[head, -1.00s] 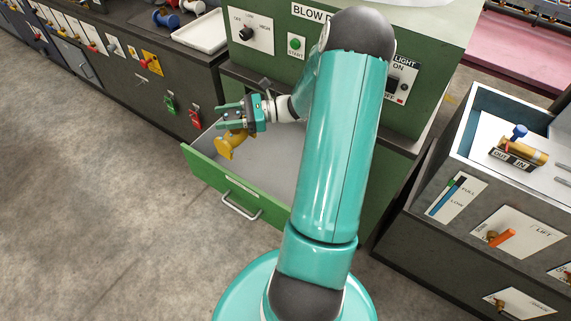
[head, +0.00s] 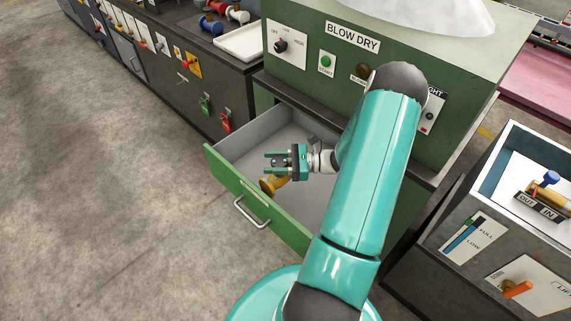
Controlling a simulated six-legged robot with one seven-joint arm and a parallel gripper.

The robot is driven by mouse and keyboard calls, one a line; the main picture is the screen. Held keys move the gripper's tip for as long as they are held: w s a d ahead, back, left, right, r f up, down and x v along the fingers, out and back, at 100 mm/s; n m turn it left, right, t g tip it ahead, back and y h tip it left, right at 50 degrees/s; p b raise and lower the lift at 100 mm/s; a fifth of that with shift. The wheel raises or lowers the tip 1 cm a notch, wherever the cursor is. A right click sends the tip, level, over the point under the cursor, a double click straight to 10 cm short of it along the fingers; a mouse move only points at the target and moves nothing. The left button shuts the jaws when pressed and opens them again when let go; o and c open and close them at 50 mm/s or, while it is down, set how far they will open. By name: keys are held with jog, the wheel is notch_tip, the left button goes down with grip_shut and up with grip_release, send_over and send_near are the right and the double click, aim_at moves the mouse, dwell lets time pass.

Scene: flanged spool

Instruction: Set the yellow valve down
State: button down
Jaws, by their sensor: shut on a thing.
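The yellow valve (head: 270,185) shows just below my gripper (head: 273,161), over the inside of the open green drawer (head: 230,186). My gripper points left in the picture and is shut on the valve. The jaws hide the top of the valve. Whether the valve touches the drawer floor cannot be told from this angle.
The drawer's grey floor has free room around the valve. Its green front with a handle (head: 251,211) is on the near left side. The green blow-dry cabinet (head: 385,60) stands behind. A white tray (head: 240,42) and several spools lie on the left counter.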

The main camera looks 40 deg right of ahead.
aim_at(274, 177)
jog(key=shift+w+f, duration=0.15)
jog(key=shift+f, duration=3.7)
jog(key=c, duration=0.7)
grip_release()
